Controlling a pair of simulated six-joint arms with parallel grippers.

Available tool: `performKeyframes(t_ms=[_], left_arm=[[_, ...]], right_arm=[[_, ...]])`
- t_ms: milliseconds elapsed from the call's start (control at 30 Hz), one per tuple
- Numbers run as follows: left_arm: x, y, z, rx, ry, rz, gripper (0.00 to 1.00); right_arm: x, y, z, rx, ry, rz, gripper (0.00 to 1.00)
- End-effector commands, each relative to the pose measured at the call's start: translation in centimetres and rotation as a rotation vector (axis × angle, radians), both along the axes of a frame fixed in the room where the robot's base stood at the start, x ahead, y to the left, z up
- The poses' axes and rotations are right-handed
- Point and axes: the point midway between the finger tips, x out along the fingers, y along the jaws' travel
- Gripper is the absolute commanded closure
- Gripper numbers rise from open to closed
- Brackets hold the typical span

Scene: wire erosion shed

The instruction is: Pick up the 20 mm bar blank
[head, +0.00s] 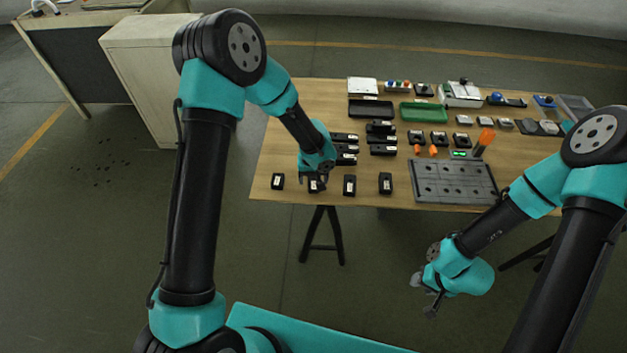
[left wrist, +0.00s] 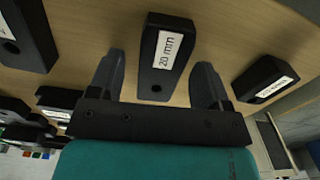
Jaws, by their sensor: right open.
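A black block labelled "20 mm" (left wrist: 157,83), with a round hole in its face, lies on the wooden table between the two fingers of my left gripper (left wrist: 160,72) in the left wrist view. The fingers are apart, with a gap on each side of the block. In the head view my left gripper (head: 319,184) is at the front row of black blocks and hides part of the block under it (head: 313,187). My right gripper (head: 430,298) is open and empty, in front of the table's front edge.
Similar labelled black blocks stand on both sides, one at left (left wrist: 22,36) and one at right (left wrist: 265,79). A grey plate with holes (head: 453,181), a green tray (head: 424,112) and a black tray (head: 371,109) lie on the table.

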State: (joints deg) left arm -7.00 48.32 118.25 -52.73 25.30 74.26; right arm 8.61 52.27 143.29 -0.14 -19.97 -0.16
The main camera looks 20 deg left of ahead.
Motion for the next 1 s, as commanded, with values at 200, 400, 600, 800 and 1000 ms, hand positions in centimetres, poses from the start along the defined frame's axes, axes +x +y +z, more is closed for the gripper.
performKeyframes(t_ms=[200,400,600,800,1000], left_arm=[[0.01,0.0,0.02,0.0,0.0,0.0,0.5],[0.01,0.0,0.02,0.0,0.0,0.0,0.69],[0.01,0.0,0.02,0.0,0.0,0.0,0.88],[0.05,0.0,0.07,0.0,-0.001,0.0,1.0],[0.05,0.0,0.13,0.001,-0.002,0.0,1.0]], right_arm=[[0.0,0.0,0.0,0.0,0.0,0.0,0.57],[0.0,0.0,0.0,0.0,0.0,0.0,0.57],[0.0,0.0,0.0,0.0,0.0,0.0,0.57],[0.0,0.0,0.0,0.0,0.0,0.0,0.57],[0.0,0.0,0.0,0.0,0.0,0.0,0.57]])
